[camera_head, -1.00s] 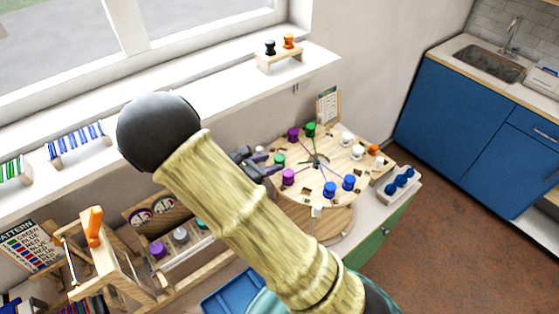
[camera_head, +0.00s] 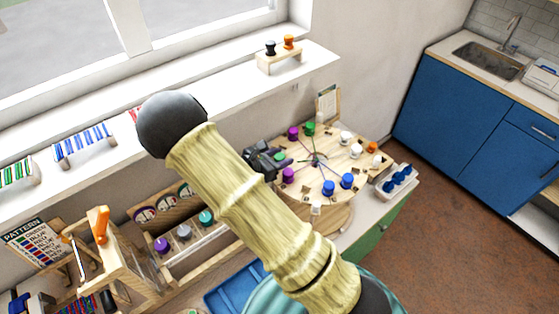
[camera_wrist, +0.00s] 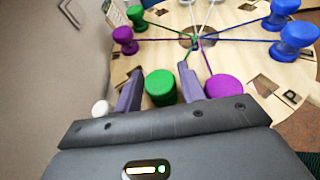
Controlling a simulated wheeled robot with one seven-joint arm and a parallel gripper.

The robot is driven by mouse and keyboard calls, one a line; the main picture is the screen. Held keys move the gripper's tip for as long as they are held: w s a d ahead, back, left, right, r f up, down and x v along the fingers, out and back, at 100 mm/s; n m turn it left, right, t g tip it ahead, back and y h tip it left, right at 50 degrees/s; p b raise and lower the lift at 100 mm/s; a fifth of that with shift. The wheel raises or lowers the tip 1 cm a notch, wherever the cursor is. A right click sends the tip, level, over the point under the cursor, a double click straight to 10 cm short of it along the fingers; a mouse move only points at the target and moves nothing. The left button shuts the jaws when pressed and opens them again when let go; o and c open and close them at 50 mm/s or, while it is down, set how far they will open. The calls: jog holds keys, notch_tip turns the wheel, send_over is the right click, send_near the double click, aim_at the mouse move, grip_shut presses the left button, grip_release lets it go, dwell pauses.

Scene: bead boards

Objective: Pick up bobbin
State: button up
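The round wooden board (camera_head: 318,209) carries several bobbins in green, purple, blue, white and orange, with coloured threads meeting at its centre. In the wrist view my gripper (camera_wrist: 158,80) is open, with its two purple-grey fingers on either side of a green bobbin (camera_wrist: 160,87). Small gaps show between the fingers and this bobbin. A purple bobbin (camera_wrist: 223,88) stands just right of the right finger. In the head view my gripper (camera_head: 268,160) is at the board's left edge, beside the green bobbin (camera_head: 281,159). The lower part of the green bobbin is hidden.
Another green bobbin (camera_wrist: 134,16) and a purple bobbin (camera_wrist: 125,39) stand farther back. A white knob (camera_wrist: 100,108) is left of the left finger. A blue tray (camera_head: 235,288) lies in front.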

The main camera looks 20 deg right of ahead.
aim_at(279, 156)
dwell(0.3)
jog(key=c, duration=0.7)
jog(key=shift+r, duration=0.1)
notch_tip(279, 156, up, 10)
jog(key=shift+f+b, duration=0.1)
jog(key=shift+b, duration=1.05)
